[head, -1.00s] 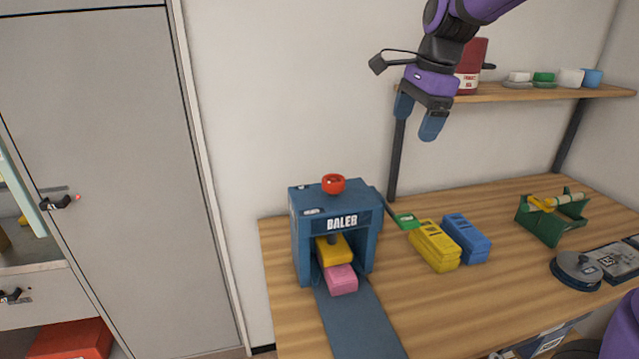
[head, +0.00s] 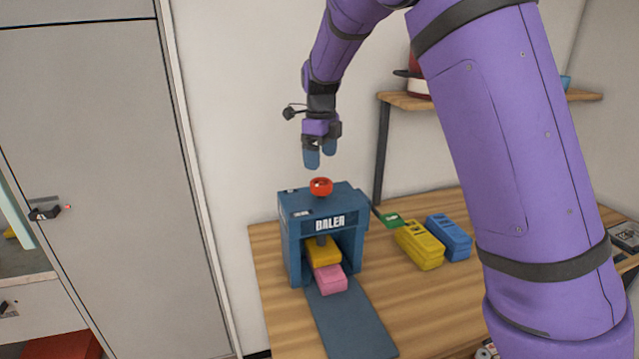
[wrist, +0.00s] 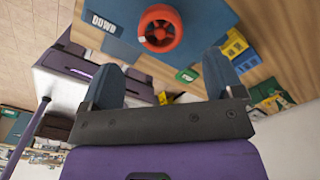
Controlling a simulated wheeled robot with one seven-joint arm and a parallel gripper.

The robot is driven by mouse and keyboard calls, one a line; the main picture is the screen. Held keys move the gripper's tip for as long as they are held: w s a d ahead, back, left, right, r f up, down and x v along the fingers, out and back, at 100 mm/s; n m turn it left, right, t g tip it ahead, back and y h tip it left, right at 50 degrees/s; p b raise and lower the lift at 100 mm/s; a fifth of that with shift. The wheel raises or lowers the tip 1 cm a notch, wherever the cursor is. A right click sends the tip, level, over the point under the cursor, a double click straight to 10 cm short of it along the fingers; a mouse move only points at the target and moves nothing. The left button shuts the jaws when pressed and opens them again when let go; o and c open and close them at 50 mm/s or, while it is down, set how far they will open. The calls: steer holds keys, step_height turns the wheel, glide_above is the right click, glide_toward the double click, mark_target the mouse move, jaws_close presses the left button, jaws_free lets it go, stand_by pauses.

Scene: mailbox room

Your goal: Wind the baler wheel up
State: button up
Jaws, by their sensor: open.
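The blue baler (head: 325,225) stands on the wooden table. Its red wheel (head: 321,187) sits on top, and it also shows in the wrist view (wrist: 160,28) beside a "DOWN" label (wrist: 103,22). Inside the baler a yellow press block (head: 322,252) is low, seeming to rest on a pink block (head: 330,279). My gripper (head: 320,160) is open and empty, pointing down a little above the wheel. In the wrist view the wheel lies beyond the fingertips (wrist: 160,75), between their lines and apart from them.
A yellow block (head: 418,246) and a blue block (head: 449,238) lie right of the baler, with a green piece (head: 391,219) nearby. A wall shelf (head: 400,101) is at the back right. My arm hides much of the table's right side. A grey door (head: 95,150) stands left.

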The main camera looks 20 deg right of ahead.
mark_target(321, 182)
step_height(321, 182, down, 8)
steer(key=shift+r, duration=0.15)
stand_by(0.3)
steer(key=c, duration=0.9)
